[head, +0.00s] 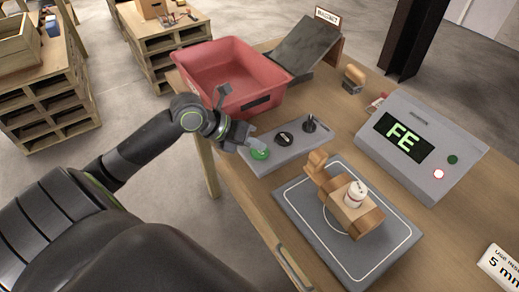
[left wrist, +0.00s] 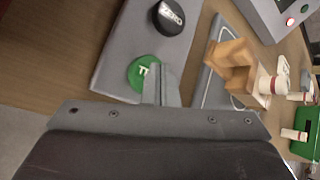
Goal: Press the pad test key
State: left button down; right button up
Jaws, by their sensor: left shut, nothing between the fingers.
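A grey control panel (head: 285,149) lies on the wooden table. At its near-left end is a green key (head: 259,154), whose lettering begins with T in the left wrist view (left wrist: 141,71). My right gripper is out of view.
A grey pad (head: 387,239) carries a wooden piece (head: 343,208) and a white bottle (head: 355,194). A detector box (head: 430,165) shows FE, with a bright red light (head: 438,174) and a green button (head: 453,159). A red bin (head: 232,62) stands behind the panel.

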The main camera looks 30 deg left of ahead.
aim_at(254, 152)
pick_arm(q)
jog(key=shift+r, duration=0.15)
jog(key=shift+r+p, duration=0.4)
jog(key=shift+r, duration=0.3)
jog(key=shift+r+p, duration=1.6)
jog(key=shift+r, duration=0.95)
jog(key=shift+a+f, duration=0.1)
